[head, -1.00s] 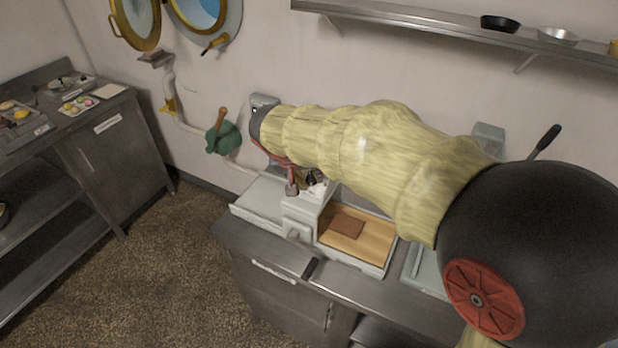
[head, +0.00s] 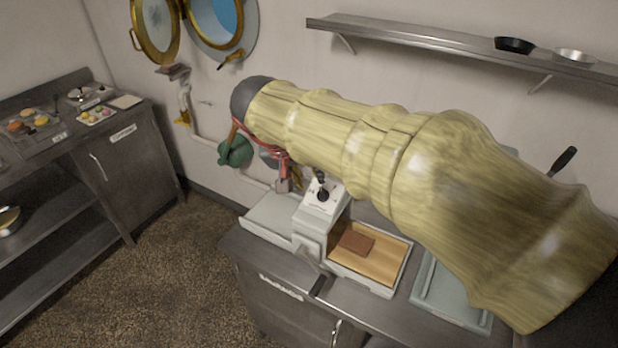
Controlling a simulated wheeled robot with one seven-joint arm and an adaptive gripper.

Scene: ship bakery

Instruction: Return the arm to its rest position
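My arm (head: 375,150), in a yellowish sleeve, reaches from the lower right across the head view to a dark grey end part near the wall. My gripper (head: 284,184) shows only in part beneath that end, as small reddish and grey pieces hanging down. It is above the back of the pale counter machine (head: 317,215). The arm hides much of the gripper, and I cannot see whether its fingers are open or shut. No held thing can be made out.
The machine's wooden board (head: 380,262) bears a brown slab (head: 356,242). A pale tray (head: 450,290) lies to the right, partly under the arm. A wall shelf (head: 420,38) holds pans above. A green object (head: 235,152) is by the wall. The floor (head: 180,280) at left is clear.

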